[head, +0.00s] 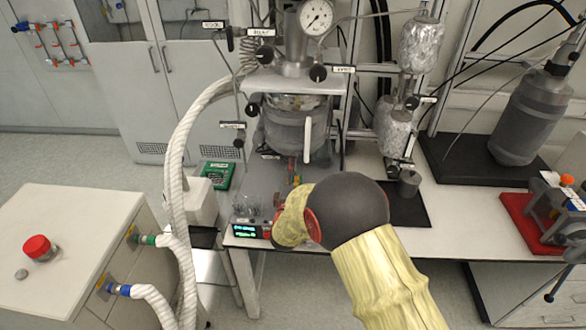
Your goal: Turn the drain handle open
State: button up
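The glass reactor vessel (285,128) hangs under a metal head with a pressure gauge (316,16), on the bench in the middle of the head view. A white upright handle (307,139) shows at the front right of the vessel. Small reddish and brassy parts (293,170) show below the vessel. I cannot tell for sure which part is the drain handle. My arm, with a dark round joint and yellow covering, reaches in from the bottom right toward the area below the vessel. My gripper is hidden behind my wrist, so its contact with any handle cannot be seen.
A white hose (176,150) runs down left of the reactor to a white cabinet with a red button (38,248). A green box (217,175) and a lit display (248,231) sit left of my wrist. Foil-wrapped glassware (391,128) stands close on the right.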

jog(key=s, duration=0.6)
jog(key=shift+s, duration=0.2)
jog(key=shift+a, duration=0.1)
